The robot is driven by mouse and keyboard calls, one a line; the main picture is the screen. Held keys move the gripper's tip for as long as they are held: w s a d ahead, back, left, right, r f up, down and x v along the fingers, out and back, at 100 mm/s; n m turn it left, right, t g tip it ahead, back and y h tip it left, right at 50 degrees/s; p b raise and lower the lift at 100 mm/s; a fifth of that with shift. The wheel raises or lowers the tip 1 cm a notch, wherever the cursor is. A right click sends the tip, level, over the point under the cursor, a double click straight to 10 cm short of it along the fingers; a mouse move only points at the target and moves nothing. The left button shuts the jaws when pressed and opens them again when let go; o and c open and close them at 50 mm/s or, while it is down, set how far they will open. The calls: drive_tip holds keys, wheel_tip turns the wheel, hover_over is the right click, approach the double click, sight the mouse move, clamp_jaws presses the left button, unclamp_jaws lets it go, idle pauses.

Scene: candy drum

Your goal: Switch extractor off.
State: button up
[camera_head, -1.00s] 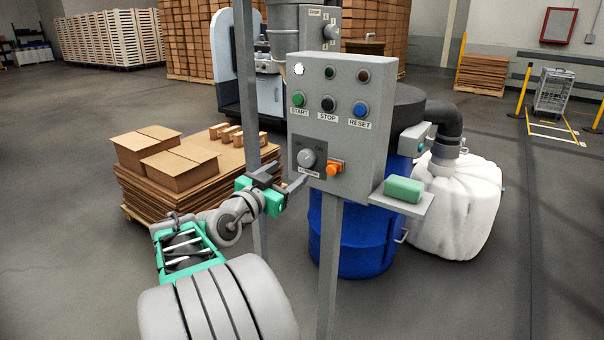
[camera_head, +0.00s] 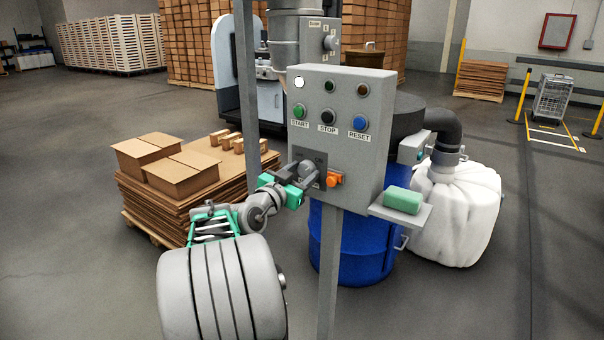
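The grey control box (camera_head: 350,150) stands on a post at the middle. Its grey rotary knob (camera_head: 309,168) sits low on the left of the front, on a dark plate. My gripper (camera_head: 300,178) reaches in from the left, with its fingertips at the knob, overlapping it and the plate. I cannot tell whether the fingers touch or grip the knob. The fingers cover the label below the knob and part of its plate, so the setting is not readable. An orange switch (camera_head: 334,179) is just right of the fingertips.
START (camera_head: 299,111), STOP (camera_head: 328,115) and RESET (camera_head: 361,122) buttons sit above, with a lit white lamp (camera_head: 299,82). A green block (camera_head: 403,200) lies on a side shelf. A grey pole (camera_head: 247,90) stands close behind my arm. Cardboard (camera_head: 185,190) is stacked to the left.

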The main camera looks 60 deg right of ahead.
drive_tip(key=c, duration=0.9)
drive_tip(key=shift+n, duration=0.4)
drive_tip(key=n, duration=0.3)
drive_tip(key=shift+w+n, duration=0.1)
drive_tip(key=shift+n, duration=0.3)
drive_tip(key=n+p, duration=0.2)
drive_tip(key=n, duration=0.2)
drive_tip(key=shift+r+y, duration=0.15)
drive_tip(key=shift+y, duration=0.25)
drive_tip(key=n+p, duration=0.2)
drive_tip(key=n, duration=0.2)
drive_tip(key=shift+w+g, duration=0.15)
drive_tip(key=shift+g, duration=0.25)
drive_tip(key=n+p, duration=0.3)
drive_tip(key=n, duration=0.1)
drive_tip(key=shift+g+y, duration=0.3)
drive_tip(key=shift+f+n, duration=0.2)
drive_tip(key=shift+n, duration=0.1)
